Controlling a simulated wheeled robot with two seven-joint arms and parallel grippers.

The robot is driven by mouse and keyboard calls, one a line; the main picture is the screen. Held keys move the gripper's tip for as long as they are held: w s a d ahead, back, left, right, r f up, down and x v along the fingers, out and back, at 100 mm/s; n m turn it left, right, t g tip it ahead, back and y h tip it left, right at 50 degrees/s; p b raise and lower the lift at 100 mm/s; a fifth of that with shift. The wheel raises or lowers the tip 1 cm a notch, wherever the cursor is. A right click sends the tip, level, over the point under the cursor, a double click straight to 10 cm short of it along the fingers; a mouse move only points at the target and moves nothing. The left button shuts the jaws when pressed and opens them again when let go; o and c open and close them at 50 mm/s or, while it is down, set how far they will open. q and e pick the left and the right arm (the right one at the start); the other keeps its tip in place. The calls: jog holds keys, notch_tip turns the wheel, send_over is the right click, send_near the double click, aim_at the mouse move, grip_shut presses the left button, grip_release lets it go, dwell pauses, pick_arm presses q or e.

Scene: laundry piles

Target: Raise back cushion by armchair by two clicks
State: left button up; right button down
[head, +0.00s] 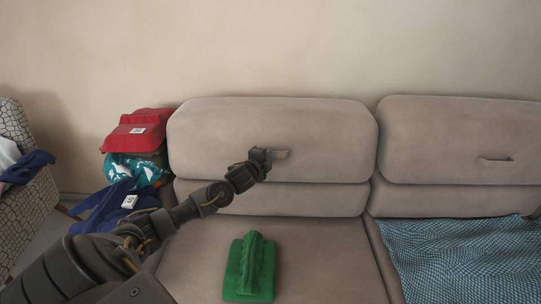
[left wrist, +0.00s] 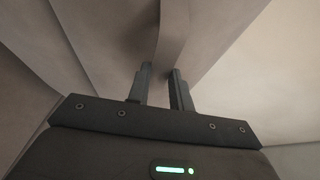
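The left back cushion (head: 225,135), beside the armchair (head: 35,195), is a beige padded block on the sofa. A small beige pull handle (head: 281,154) sticks out of its front. My left gripper (head: 266,153) is at the left end of this handle. In the left wrist view the handle (left wrist: 174,35) runs down between the two fingers (left wrist: 160,88), which stand a little apart and seem closed against its sides. The fingertip contact is partly hidden. My right gripper is not in view.
A green object (head: 250,268) lies on the seat below my arm. A blue patterned cloth (head: 455,258) covers the right seat. The right back cushion (head: 450,130) has its own handle. Red, teal and navy laundry (head: 140,135) is piled between armchair and sofa.

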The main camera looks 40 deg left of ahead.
pick_arm(q)
jog(key=shift+x, duration=1.2)
grip_shut()
